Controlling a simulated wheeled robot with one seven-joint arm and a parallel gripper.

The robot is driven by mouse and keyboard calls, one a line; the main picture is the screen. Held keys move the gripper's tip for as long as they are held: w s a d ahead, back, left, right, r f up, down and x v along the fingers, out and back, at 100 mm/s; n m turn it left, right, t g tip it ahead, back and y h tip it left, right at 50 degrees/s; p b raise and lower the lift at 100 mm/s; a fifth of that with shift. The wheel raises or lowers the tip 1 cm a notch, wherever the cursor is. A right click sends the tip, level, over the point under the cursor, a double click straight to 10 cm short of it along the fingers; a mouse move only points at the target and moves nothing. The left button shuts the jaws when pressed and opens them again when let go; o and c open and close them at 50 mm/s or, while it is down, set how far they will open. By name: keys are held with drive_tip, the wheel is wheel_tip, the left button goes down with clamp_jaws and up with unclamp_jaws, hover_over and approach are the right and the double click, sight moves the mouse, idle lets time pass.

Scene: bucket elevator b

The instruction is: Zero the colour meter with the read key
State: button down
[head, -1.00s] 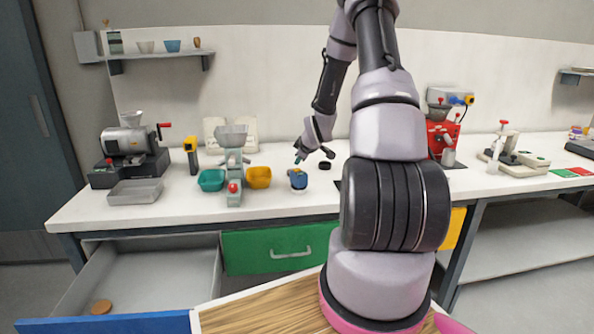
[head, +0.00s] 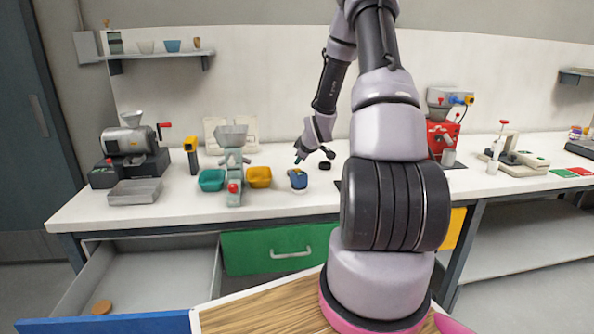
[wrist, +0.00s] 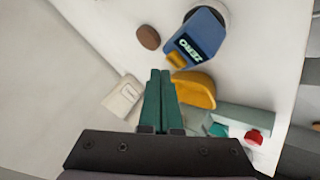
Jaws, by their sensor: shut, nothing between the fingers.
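The colour meter (head: 297,180) is a small blue hand-held device on the white bench, right of the yellow bowl. My gripper (head: 298,160) is above the bench just behind the meter. In the wrist view its green fingers (wrist: 160,74) are together and empty, with the tips beside the yellow key, apparently apart from it.
A yellow bowl (head: 259,177), a teal bowl (head: 211,180) and a grey-green machine (head: 234,170) stand left. A booklet (head: 229,133) leans at the wall. An open drawer (head: 150,280) juts out at front left.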

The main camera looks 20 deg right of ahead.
drive_tip(key=shift+f, duration=0.4)
drive_tip(key=shift+f, duration=0.4)
idle(0.7)
drive_tip(key=shift+r, duration=0.85)
drive_tip(key=shift+r, duration=2.5)
